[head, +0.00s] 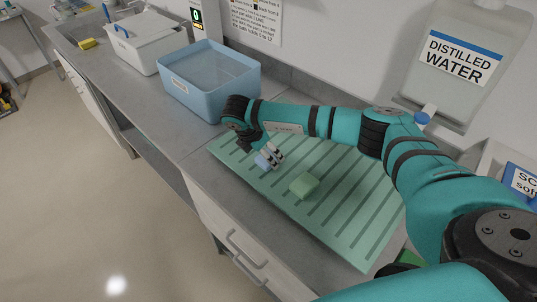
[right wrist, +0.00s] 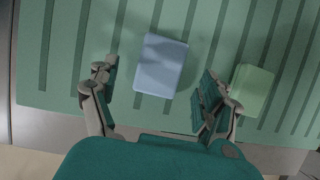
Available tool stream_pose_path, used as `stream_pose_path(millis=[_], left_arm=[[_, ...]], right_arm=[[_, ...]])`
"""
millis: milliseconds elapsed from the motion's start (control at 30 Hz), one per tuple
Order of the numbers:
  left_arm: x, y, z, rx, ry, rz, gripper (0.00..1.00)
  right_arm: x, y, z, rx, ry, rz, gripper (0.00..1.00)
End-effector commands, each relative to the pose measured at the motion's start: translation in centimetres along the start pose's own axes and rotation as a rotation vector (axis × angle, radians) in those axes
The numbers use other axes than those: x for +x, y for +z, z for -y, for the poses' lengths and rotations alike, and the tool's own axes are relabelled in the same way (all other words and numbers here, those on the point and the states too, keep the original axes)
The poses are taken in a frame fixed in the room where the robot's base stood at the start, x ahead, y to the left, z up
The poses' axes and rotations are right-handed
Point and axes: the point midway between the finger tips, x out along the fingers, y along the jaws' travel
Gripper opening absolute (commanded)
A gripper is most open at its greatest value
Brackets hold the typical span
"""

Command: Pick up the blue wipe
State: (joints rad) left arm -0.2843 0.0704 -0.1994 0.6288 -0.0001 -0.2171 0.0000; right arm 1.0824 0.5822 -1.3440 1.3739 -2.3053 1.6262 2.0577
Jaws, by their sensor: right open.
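The blue wipe (head: 263,161) lies on the green ribbed mat (head: 349,214), near the mat's left front edge in the head view. In the right wrist view the blue wipe (right wrist: 162,65) shows as a pale blue block between and ahead of the fingers. My right gripper (head: 273,157) is open above the wipe, and its fingers hide part of it in the head view. In the right wrist view the right gripper (right wrist: 155,92) has its fingers apart on either side of the wipe, with nothing held. My left gripper is not in view.
A green block (head: 304,185) lies on the mat right of the wipe, close to one finger. A blue bin (head: 212,85) stands behind left, with a white tub (head: 146,45) farther left. A distilled water container (head: 462,60) is at the back right.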

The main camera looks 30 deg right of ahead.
Motion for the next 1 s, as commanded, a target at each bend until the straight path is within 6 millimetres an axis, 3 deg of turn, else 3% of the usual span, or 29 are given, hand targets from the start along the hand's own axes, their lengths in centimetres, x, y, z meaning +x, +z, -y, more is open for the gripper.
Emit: stream_pose_path(millis=[33,200,467,833,1000], left_arm=[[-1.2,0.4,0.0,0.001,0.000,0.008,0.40],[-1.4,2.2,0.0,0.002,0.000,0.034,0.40],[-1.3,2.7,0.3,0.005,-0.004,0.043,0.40],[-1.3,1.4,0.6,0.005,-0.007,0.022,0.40],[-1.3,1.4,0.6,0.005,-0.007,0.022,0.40]], right_arm=[[0.3,0.5,0.2,0.002,-0.005,0.001,0.81],[2.4,0.2,0.1,0.000,-0.001,0.001,0.81],[2.7,0.1,0.0,0.000,0.001,0.000,0.79],[2.6,0.1,0.0,0.000,0.001,0.000,0.31],[2.6,0.1,0.0,0.000,0.001,0.000,0.30]])
